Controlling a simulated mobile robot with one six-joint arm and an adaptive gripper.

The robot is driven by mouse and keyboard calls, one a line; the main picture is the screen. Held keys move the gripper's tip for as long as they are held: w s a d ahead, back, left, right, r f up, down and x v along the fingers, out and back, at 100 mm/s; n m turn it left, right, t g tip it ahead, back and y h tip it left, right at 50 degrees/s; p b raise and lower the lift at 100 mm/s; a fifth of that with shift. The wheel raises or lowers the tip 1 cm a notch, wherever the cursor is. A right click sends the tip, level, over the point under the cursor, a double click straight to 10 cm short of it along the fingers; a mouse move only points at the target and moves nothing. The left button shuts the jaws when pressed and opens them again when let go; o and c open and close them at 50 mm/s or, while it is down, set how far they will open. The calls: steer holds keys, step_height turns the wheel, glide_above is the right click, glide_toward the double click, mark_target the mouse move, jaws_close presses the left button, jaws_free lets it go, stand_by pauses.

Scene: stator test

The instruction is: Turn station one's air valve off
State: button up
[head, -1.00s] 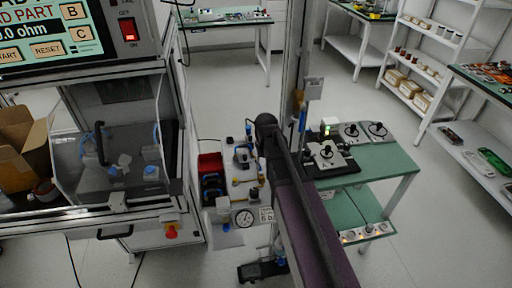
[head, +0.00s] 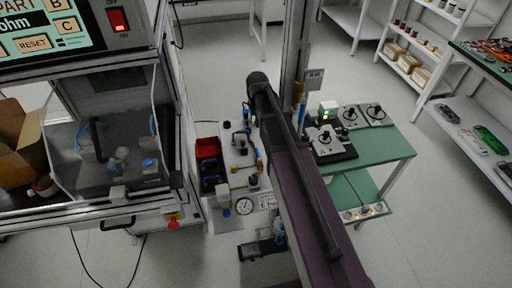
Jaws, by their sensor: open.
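A white air panel (head: 219,223) stands low beside the test cabinet, carrying a round pressure gauge (head: 244,206), brass-coloured piping (head: 243,184), blue tubing and small dark fittings. A blue part (head: 226,212) sits left of the gauge, below a pale block. I cannot tell which fitting is station one's air valve or how its handle is set. My dark arm reaches up from the bottom of the head view and covers the panel's right side. My gripper cannot be made out; it is out of view or hidden behind the arm.
The test cabinet (head: 110,205) with a clear guard stands at left, with a red emergency button (head: 173,222). A red bin (head: 208,148) is beside the panel. A green-topped cart (head: 383,152) stands right of my arm. Grey floor (head: 420,230) is open at lower right.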

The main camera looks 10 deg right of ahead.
mark_target(257, 149)
steer(key=shift+f, duration=0.15)
step_height(257, 149, down, 14)
steer(key=b, duration=1.3)
steer(key=shift+r+b, duration=0.25)
steer(key=shift+b, duration=0.1)
jaws_close()
